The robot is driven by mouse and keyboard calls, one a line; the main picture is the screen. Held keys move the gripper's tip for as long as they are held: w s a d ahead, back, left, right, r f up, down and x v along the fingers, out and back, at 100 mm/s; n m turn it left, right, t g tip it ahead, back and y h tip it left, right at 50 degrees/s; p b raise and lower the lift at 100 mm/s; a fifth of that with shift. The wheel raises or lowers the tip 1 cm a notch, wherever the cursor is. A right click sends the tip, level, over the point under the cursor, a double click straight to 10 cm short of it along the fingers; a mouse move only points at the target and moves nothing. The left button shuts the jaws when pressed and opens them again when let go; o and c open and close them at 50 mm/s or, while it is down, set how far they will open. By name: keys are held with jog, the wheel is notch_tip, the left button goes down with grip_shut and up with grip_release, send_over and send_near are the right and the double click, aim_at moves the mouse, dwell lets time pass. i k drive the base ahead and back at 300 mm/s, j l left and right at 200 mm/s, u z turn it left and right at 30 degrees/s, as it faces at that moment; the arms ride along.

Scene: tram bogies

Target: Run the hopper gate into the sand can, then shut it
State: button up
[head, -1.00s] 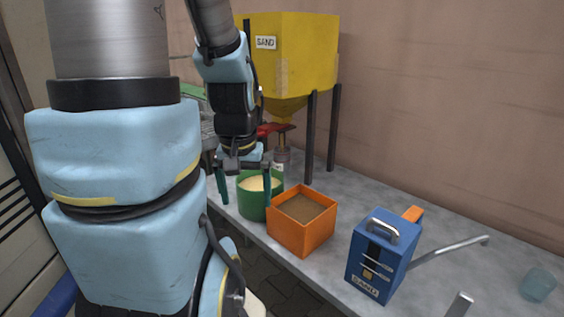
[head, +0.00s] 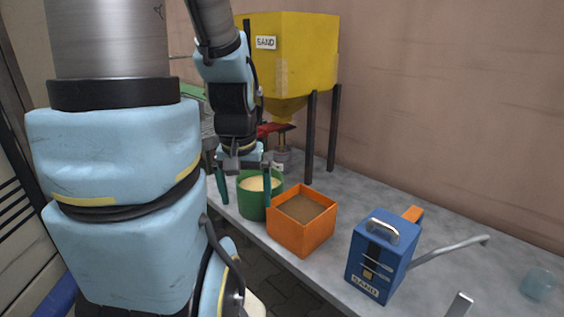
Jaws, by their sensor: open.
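The yellow hopper (head: 302,62) with a SAND label stands on dark legs at the back of the bench. A red piece (head: 275,129), seemingly its gate handle, shows below the funnel, partly hidden by my arm. The green round can (head: 256,206) holds pale sand and stands at the bench's front edge. My gripper (head: 245,200) points down with its fingers spread, one left of the can and one in front of its right side. I cannot tell whether the fingers touch it. A blue can (head: 378,262) labelled SAND, with a grey handle and long spout, stands at the right.
An orange square box (head: 301,238) of brown material stands close to the right of the green can. A clear glass (head: 538,285) and a grey metal piece (head: 460,305) are at the far right. The bench (head: 335,200) is bare behind the orange box.

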aim_at(263, 130)
jog(key=i+u, duration=0.1)
jog(key=u, duration=0.3)
jog(key=i+u, duration=0.1)
jog(key=u, duration=0.3)
jog(key=l+u, duration=0.1)
jog(key=u, duration=0.3)
jog(key=i+l+u, duration=0.1)
jog(key=u, duration=0.25)
